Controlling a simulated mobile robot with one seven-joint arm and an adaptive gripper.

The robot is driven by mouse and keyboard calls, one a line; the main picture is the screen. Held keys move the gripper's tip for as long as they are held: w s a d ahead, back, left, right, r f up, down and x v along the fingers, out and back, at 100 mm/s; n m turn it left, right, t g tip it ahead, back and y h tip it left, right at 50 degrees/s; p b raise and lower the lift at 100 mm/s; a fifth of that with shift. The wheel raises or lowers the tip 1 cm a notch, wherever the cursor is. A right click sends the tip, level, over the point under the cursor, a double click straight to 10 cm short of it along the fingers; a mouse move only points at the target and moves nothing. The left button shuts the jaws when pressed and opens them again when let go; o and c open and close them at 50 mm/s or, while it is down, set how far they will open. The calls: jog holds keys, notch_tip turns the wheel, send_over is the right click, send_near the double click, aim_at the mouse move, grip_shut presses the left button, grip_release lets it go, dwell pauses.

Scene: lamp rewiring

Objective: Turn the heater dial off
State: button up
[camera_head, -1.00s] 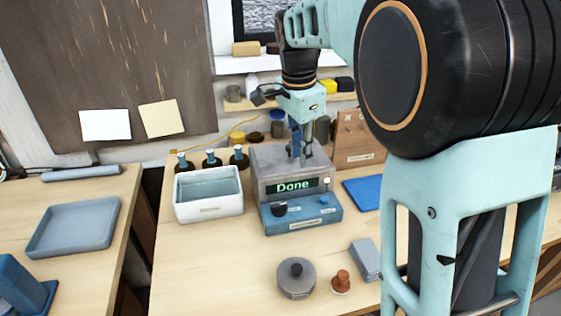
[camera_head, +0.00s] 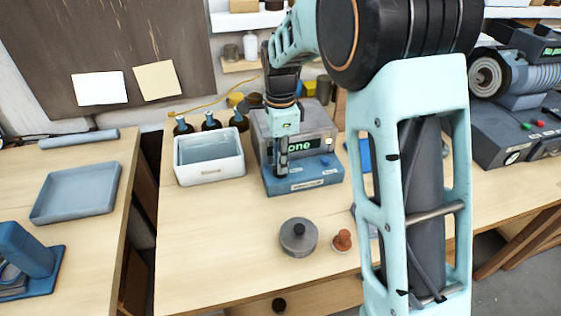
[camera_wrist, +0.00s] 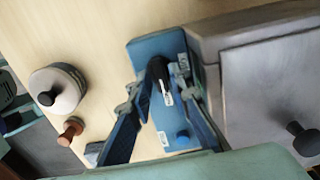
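The heater is a grey box (camera_head: 320,123) with a green-lettered display, partly hidden by my arm, and a blue front panel (camera_head: 323,181). My gripper (camera_wrist: 163,72) is open, pointing down, with one finger on each side of the dial. A gap seems to show between fingers and dial; contact is unclear. In the head view my gripper (camera_head: 281,168) hides the dial.
A white bin (camera_head: 209,170) stands left of the heater, with dark bottles (camera_head: 210,121) behind. A grey round lidded piece (camera_head: 299,238) and a brown knob (camera_head: 342,240) lie in front. The table's left front is clear.

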jog(key=shift+f, duration=0.35)
jog(key=shift+c, duration=0.6)
grip_shut()
